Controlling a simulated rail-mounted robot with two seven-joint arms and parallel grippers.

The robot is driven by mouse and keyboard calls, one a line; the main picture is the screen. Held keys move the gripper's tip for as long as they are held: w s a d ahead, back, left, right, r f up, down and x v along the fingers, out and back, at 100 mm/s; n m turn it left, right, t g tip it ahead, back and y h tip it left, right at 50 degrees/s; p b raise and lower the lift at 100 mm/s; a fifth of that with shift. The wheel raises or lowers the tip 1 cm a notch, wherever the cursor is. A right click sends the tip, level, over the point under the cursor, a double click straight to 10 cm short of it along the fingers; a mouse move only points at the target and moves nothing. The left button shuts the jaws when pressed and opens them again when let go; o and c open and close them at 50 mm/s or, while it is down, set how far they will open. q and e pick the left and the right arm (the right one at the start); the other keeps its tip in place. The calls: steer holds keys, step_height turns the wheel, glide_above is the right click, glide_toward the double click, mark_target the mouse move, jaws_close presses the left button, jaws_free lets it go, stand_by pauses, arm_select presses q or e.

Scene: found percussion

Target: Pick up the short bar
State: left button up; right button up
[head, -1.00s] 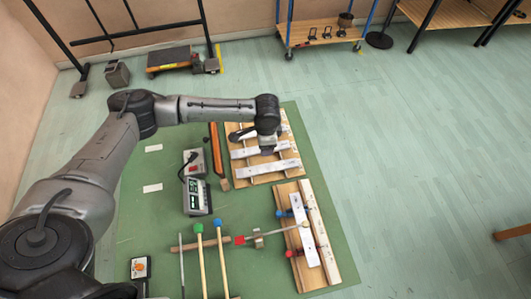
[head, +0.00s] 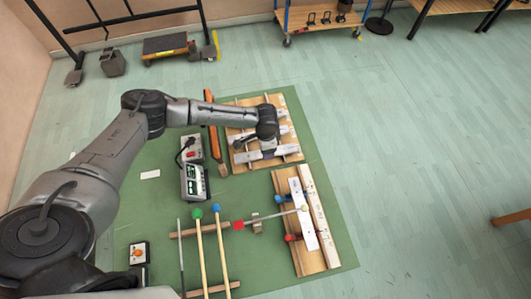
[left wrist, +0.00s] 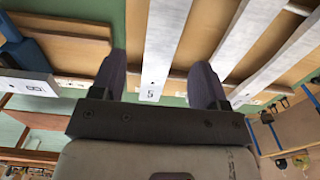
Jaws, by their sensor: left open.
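A wooden frame (head: 229,131) on the green mat carries several flat, pale metal bars. The nearest bar (head: 290,150), which looks like the shortest, lies across its front. My left gripper (head: 265,154) is over this bar and hides its middle. In the left wrist view my left gripper (left wrist: 166,88) is open, with one dark finger on each side of a bar marked 5 (left wrist: 164,45). The fingers appear apart from the bar; their height relative to it is hard to tell. My right gripper is not in view.
Other bars (left wrist: 243,38) lie beside the marked one. A second wooden stand (head: 311,225) with a white bar is nearer. Mallets (head: 200,255), a grey device with a display (head: 194,183) and an orange bar (head: 212,139) lie left.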

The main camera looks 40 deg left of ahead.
arm_select(q)
steer(key=shift+w+f+b, duration=0.15)
steer(key=shift+f+b, duration=0.15)
steer(key=shift+f, duration=1.6)
steer(key=c, duration=1.1)
steer(key=shift+r, duration=0.15)
